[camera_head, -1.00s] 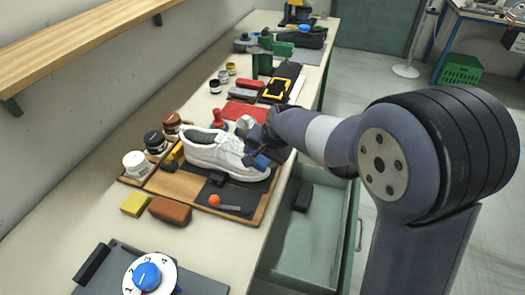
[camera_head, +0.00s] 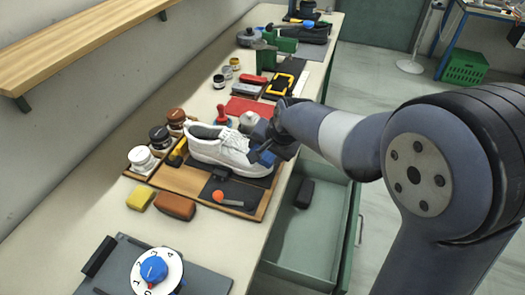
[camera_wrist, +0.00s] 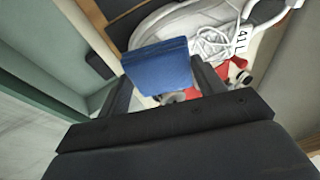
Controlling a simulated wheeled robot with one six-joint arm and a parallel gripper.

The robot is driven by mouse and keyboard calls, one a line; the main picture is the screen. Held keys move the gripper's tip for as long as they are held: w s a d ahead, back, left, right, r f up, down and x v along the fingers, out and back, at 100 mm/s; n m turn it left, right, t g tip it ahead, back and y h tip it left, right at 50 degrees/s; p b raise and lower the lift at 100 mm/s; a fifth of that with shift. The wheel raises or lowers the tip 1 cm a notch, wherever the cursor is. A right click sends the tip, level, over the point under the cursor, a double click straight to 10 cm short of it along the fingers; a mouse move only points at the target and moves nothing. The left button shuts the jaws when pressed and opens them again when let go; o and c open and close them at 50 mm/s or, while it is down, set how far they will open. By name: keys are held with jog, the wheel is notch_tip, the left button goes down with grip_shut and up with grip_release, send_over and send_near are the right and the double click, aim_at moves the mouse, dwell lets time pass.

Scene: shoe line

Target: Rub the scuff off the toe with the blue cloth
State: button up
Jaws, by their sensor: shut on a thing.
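The white shoe (camera_head: 222,147) stands on the wooden board on the bench, its toe toward my arm. It also shows in the wrist view (camera_wrist: 185,22), with white laces and a "41 L" mark. My gripper (camera_head: 266,146) is at the toe end of the shoe. It is shut on the blue cloth (camera_wrist: 158,66), a folded pad that fills the space between the fingers. The cloth (camera_head: 268,158) shows as a small blue patch against the toe in the head view. Whether it touches the toe is unclear. No scuff can be made out; the cloth and gripper hide part of the toe.
The wooden board (camera_head: 178,183) carries jars on its left side and an orange-ended tool (camera_head: 218,196). A yellow sponge (camera_head: 141,197) and brown block (camera_head: 175,206) lie in front. An open green drawer (camera_head: 297,243) juts out below my arm. A dial (camera_head: 154,271) sits nearest.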

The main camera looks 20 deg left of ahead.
jog(key=shift+d+r+p, duration=0.25)
jog(key=shift+r, duration=0.35)
jog(key=shift+d+r+p, duration=0.25)
jog(key=shift+r, duration=0.35)
jog(key=shift+s+d+r+p, duration=0.1)
jog(key=shift+d+r+p, duration=0.2)
jog(key=shift+r+p, duration=0.3)
jog(key=shift+d+r+p, duration=0.3)
jog(key=shift+r+p, duration=0.05)
jog(key=shift+r, duration=0.45)
jog(key=shift+f, duration=0.1)
